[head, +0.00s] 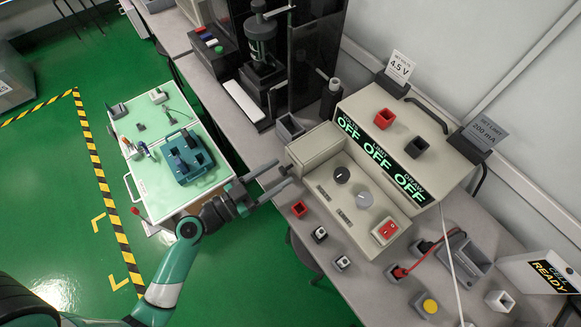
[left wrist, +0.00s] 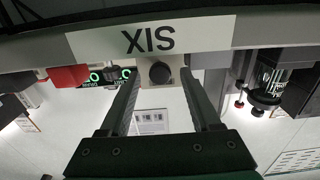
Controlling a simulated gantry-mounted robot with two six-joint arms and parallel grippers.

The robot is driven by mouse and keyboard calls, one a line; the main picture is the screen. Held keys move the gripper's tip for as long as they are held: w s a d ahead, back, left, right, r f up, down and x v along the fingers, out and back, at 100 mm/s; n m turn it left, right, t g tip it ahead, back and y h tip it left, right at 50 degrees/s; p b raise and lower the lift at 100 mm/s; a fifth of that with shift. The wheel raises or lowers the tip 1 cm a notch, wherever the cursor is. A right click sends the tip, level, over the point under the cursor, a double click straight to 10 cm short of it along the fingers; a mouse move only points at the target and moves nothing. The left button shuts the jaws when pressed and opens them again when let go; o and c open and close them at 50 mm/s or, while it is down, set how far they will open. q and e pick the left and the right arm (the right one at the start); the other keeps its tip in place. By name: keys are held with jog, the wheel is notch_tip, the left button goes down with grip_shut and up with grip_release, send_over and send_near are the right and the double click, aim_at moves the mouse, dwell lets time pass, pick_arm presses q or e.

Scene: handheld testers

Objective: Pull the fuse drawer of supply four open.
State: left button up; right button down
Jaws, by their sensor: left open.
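A beige supply (head: 325,150) stands on the bench with three green OFF readouts (head: 378,155), knobs and a red switch (head: 386,229). In the left wrist view, which appears upside down, a white label reading SIX (left wrist: 90,43) is on the edge above a dark round knob (left wrist: 160,72). No label reading four shows. My left gripper (head: 284,173) is open at the supply's left side, its fingers pointing at it. The knob appears between the fingertips; I cannot tell whether they touch it, or which part is the fuse drawer. My right gripper is not in view.
A red block (head: 299,209) and small socket blocks (head: 320,235) lie on the bench before the supply. A tray cart (head: 150,190) with a teal box (head: 190,160) stands left. Cards reading 4.5 V (head: 400,66) and 200 mA (head: 488,130) stand behind.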

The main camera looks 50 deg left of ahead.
pick_arm(q)
jog(key=shift+s, duration=0.1)
jog(key=shift+c, duration=1.3)
grip_shut()
